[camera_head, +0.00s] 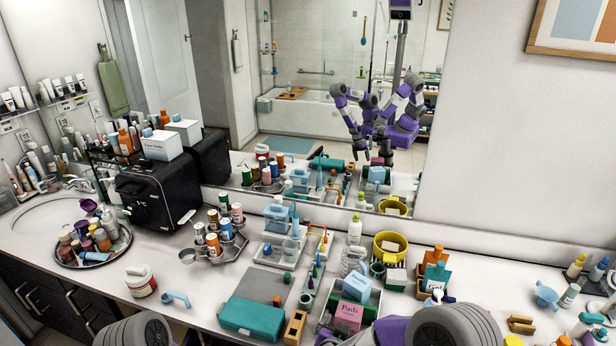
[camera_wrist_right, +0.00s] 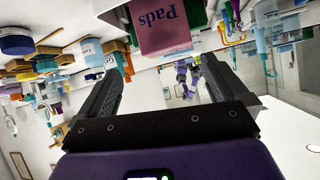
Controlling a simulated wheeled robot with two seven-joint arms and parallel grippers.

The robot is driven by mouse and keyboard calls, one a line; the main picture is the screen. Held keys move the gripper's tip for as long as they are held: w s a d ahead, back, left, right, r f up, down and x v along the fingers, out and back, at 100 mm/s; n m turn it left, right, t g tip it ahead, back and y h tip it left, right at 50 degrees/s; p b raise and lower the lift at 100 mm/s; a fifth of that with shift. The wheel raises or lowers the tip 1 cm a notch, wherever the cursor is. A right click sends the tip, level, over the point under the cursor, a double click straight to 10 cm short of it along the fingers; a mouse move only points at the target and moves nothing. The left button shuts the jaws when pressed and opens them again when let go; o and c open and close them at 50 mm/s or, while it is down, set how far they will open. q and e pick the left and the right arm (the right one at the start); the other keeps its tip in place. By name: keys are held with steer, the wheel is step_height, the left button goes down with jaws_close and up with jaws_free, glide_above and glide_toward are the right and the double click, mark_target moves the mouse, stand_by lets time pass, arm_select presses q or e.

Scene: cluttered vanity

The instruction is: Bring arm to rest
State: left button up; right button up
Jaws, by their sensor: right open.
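My right gripper (camera_wrist_right: 162,70) shows in the right wrist view with its two dark fingers apart and nothing between them. A pink Pads box (camera_wrist_right: 160,27) appears beyond the fingertips in that view, which looks upside down. In the head view, rounded grey links of my arms rise at the bottom edge, one left of centre and one right of centre, close to the counter's front edge. The mirror (camera_head: 300,40) reflects my purple and grey body and arms, too small to read the jaws.
The counter (camera_head: 110,290) is crowded. A teal case (camera_head: 251,316), a pink Pads box (camera_head: 347,316) and a yellow bucket (camera_head: 391,247) stand near the middle. A black appliance (camera_head: 160,193) and a round tray of bottles (camera_head: 70,262) are at left. Small bottles crowd the right end.

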steer(key=s+f+n+g+y, duration=0.1)
steer(key=s+f+g+y, duration=0.15)
steer(key=s+f, duration=0.4)
steer(key=s+f+n+g+y, duration=0.1)
steer(key=s+f+g+y, duration=0.15)
steer(key=f, duration=0.65)
steer(key=s+f+n+g+y, duration=0.1)
steer(key=s+f+g+y, duration=0.4)
steer(key=s, duration=1)
arm_select(q)
step_height(320, 180, down, 10)
steer(key=b, duration=1)
steer(key=shift+s, duration=0.25)
arm_select(e)
step_height(320, 180, down, 11)
steer(key=h, duration=0.1)
steer(key=shift+d, duration=0.1)
arm_select(q)
steer(key=shift+a, duration=0.1)
